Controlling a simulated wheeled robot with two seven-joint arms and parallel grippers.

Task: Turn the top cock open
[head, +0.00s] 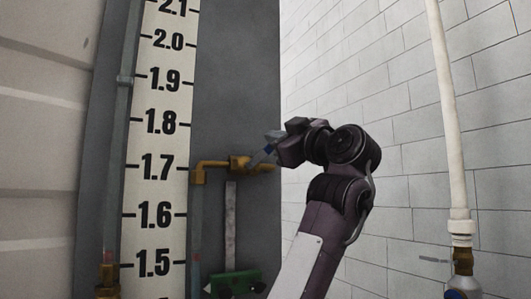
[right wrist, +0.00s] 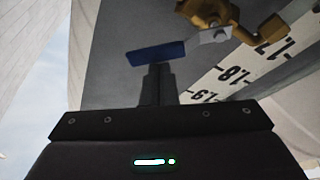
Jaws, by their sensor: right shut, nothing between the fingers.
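The top cock (head: 238,163) is a brass valve on a brass elbow pipe beside the level gauge board, near the 1.7 mark. Its lever has a blue grip (head: 262,154) and slants up to the right towards my right gripper (head: 274,136). In the right wrist view the brass cock body (right wrist: 208,12) is at the top, with a metal lever ending in the blue grip (right wrist: 155,53). My right gripper (right wrist: 158,70) is shut and empty, its fingertips close to the blue grip; I cannot tell whether they touch. My left gripper is not in view.
The white gauge board (head: 160,140) with black numbers stands left of the cock. A white vertical pipe (head: 446,110) runs down the tiled wall at right. Space between the right arm and that pipe is clear.

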